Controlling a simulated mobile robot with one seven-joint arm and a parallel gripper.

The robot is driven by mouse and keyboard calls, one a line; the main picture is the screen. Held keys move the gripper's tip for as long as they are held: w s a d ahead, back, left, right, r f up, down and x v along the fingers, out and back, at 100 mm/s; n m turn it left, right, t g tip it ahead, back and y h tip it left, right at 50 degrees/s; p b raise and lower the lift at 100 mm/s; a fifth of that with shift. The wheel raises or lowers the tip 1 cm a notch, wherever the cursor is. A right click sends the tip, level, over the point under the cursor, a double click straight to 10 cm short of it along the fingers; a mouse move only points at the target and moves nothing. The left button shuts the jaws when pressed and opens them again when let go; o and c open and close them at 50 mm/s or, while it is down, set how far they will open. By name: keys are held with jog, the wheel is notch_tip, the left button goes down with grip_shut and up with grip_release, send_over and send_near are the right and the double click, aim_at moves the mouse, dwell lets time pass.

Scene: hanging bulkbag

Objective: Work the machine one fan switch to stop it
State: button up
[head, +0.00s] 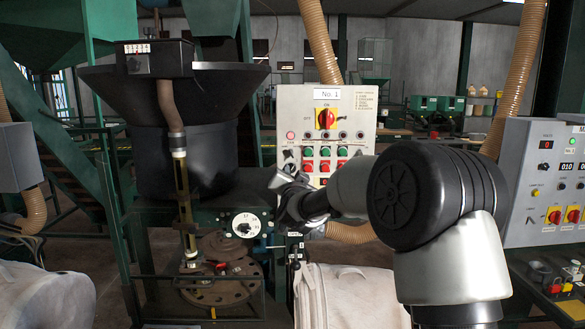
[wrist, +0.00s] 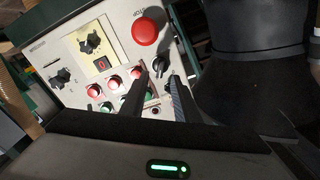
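The machine one control panel (head: 351,106), labelled No. 1, stands upright in the middle of the head view. A small black knob (head: 288,154) sits at its left side, below a lit red lamp (head: 291,135) whose label seems to read FAN. In the wrist view the panel appears upside down, and a small black knob (wrist: 160,64), seemingly the same one, shows by my fingertips. My gripper (wrist: 158,76) is open, its fingers apart on either side below this knob. Contact cannot be told. In the head view my gripper (head: 282,186) is at the panel's lower left.
A big red stop button (wrist: 145,30) is close beside the knob. Lit red and green push buttons (wrist: 113,86) lie left of my fingers. A dark hopper (head: 190,110) stands left of the panel. Another control panel (head: 520,180) is at the right.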

aim_at(291, 170)
jog(key=shift+w+p, duration=0.35)
jog(key=shift+w, duration=1.5)
grip_shut()
jog(key=n, duration=0.3)
jog(key=n+b, duration=0.1)
jog(key=n, duration=0.1)
jog(key=shift+a+r+n, duration=0.1)
jog(key=shift+a+n, duration=0.2)
jog(key=n, duration=0.6)
jog(key=shift+b, duration=0.3)
jog(key=shift+a+n, duration=0.1)
jog(key=shift+n, duration=0.2)
